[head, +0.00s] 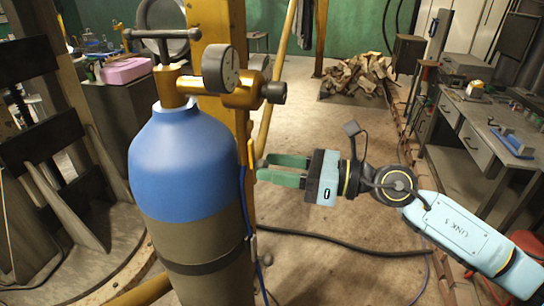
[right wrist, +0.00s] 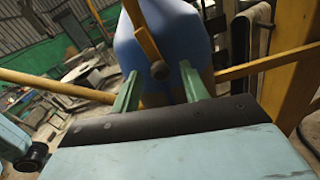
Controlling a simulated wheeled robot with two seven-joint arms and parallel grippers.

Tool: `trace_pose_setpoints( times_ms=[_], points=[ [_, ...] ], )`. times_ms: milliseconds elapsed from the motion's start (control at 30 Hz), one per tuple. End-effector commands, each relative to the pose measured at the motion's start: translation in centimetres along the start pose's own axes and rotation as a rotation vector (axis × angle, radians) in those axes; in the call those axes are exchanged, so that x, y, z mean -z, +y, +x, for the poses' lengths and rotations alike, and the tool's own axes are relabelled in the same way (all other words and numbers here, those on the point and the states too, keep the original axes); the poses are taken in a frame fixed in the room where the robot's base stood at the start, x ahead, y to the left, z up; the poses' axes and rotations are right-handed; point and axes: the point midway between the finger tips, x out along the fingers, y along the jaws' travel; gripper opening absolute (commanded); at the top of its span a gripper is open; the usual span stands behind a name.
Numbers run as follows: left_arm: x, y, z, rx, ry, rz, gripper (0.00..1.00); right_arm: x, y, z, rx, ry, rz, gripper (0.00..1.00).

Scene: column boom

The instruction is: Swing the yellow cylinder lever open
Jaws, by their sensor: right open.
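The gas cylinder (head: 185,170) stands upright left of centre, with a blue shoulder, a dark lower body and a brass valve with a gauge (head: 220,69) on top. A thin yellow lever (head: 251,152) shows edge-on at its right side. In the right wrist view the yellow lever (right wrist: 143,32) slants down to a dark round knob in front of the blue cylinder (right wrist: 178,35). My right gripper (head: 262,168) is open, its green fingers pointing left at the cylinder's side close to the lever. In the right wrist view its fingertips (right wrist: 160,71) lie either side of the knob; contact is unclear. My left gripper is out of view.
A yellow post (head: 218,20) stands behind the cylinder, and a slanted yellow pole (head: 283,60) is near it. A black hose (head: 340,245) crosses the floor below my right arm. A workbench (head: 485,130) stands at right. The floor between is mostly open.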

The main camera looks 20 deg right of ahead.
Motion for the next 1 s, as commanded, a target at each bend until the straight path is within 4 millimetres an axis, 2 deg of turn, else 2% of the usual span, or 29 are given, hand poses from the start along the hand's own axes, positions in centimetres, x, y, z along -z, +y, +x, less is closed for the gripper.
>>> trace_pose_setpoints(
  times_ms=[133,433,767,1000],
  points=[
    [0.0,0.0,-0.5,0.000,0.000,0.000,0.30,-0.1,0.0,1.0,-0.001,0.000,0.000,0.45],
    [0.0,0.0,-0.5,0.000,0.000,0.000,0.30,0.0,0.0,1.1,-0.001,0.001,-0.001,0.45],
    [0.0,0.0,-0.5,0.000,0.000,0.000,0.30,0.0,0.0,1.1,-0.001,0.001,-0.001,0.01],
    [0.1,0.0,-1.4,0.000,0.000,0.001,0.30,-0.1,0.3,1.1,-0.001,0.003,0.043,0.00]
  ],
)
